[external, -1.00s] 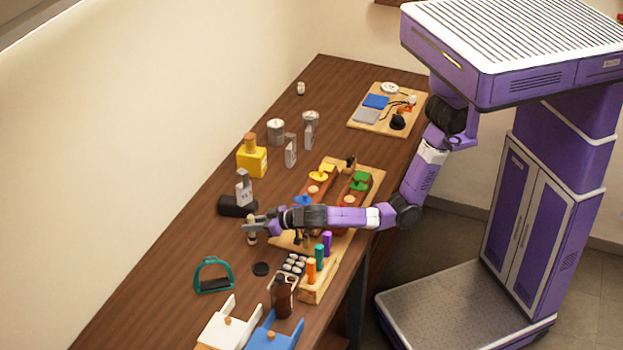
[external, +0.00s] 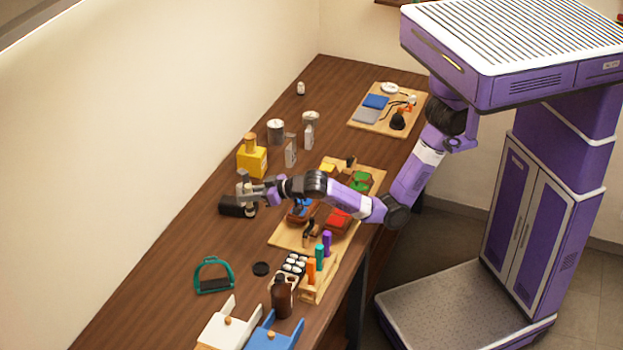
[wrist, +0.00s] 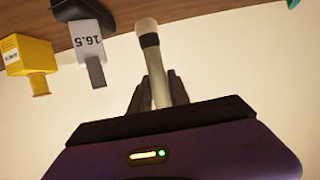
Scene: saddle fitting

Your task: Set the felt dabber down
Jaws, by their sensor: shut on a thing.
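My gripper (external: 246,192) is shut on the felt dabber (wrist: 156,70). In the wrist view the dabber has a pale handle, a black band and a whitish tip pointing away from the jaws (wrist: 158,92). In the external view the dabber (external: 250,208) is small and partly hidden by the gripper, its lower end hanging down beside the black block. I cannot tell whether its tip touches the table.
The black block (external: 231,206) and a grey-white piece marked 16.5 (wrist: 92,42) are close to my gripper. A yellow bottle (external: 252,161) stands behind.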

